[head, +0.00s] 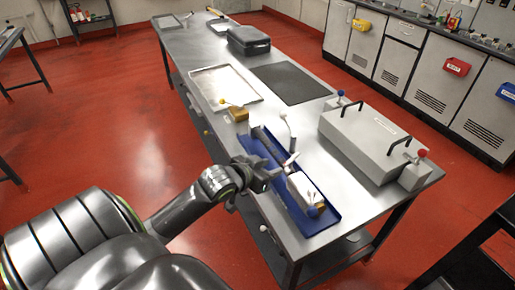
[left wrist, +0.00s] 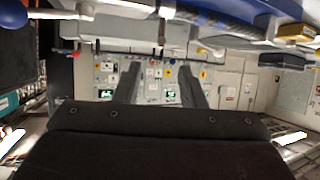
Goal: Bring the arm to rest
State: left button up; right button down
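My left arm reaches in from the lower left of the head view. Its gripper (head: 268,170) is over the near left edge of a blue tray (head: 322,218) on the steel table. In the left wrist view the two dark fingers (left wrist: 160,85) stand apart with nothing between them, so it is open and empty. I cannot tell whether the gripper touches the tray. My right gripper is not in view.
The steel table (head: 187,52) also bears a grey box with black handles (head: 365,140), a shallow metal tray (head: 223,86), a dark mat (head: 289,83), a black case (head: 248,40) and a small yellow block (head: 237,114). Cabinets (head: 435,75) line the right. Red floor left of the table is open.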

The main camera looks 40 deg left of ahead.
pick_arm(q)
jog(key=v, duration=0.5)
jog(key=shift+a+f, duration=0.1)
